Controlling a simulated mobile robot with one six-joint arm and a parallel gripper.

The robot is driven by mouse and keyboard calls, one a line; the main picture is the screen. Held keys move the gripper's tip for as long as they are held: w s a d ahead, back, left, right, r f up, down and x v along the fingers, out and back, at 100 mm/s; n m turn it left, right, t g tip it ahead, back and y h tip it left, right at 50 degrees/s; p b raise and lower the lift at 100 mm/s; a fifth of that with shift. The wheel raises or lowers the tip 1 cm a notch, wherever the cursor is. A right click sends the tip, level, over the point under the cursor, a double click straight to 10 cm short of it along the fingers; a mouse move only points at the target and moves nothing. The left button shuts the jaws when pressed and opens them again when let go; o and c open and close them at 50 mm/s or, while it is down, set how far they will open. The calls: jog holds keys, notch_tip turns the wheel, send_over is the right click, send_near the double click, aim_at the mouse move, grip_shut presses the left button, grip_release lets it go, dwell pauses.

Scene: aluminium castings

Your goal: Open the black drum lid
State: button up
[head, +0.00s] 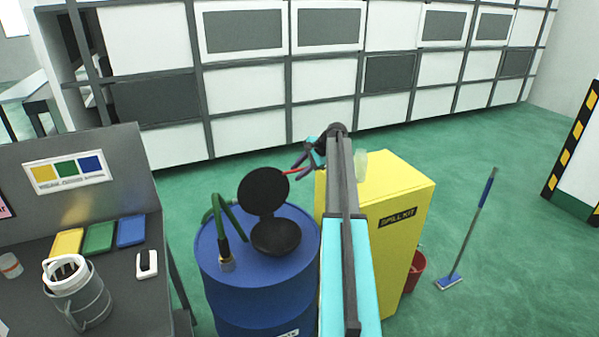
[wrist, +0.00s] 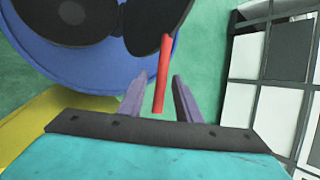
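The black drum lid (head: 264,190) stands raised and tilted up above a black round fitting (head: 276,236) on the blue drum (head: 225,292). A red handle (head: 292,171) sticks out from the lid to the right, towards my gripper (head: 306,158). In the wrist view the lid (wrist: 158,22) is at the top, and the red handle (wrist: 164,72) reaches down between the two purple fingers of my gripper (wrist: 159,78). The fingers are apart, with gaps beside the handle, so my gripper looks open. My arm hides part of the drum's right side.
A green hose (head: 222,222) joins the drum top at left. A yellow spill-kit cabinet (head: 395,255) stands close on the right, with a red bucket (head: 414,270) and mop (head: 470,228) beyond. A grey bench (head: 125,295) is at left. Green floor is clear behind.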

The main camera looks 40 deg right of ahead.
jog(key=b+v, duration=0.4)
jog(key=v, duration=0.9)
jog(key=shift+s+r, duration=0.2)
jog(key=shift+r, duration=0.1)
jog(key=shift+f, duration=0.1)
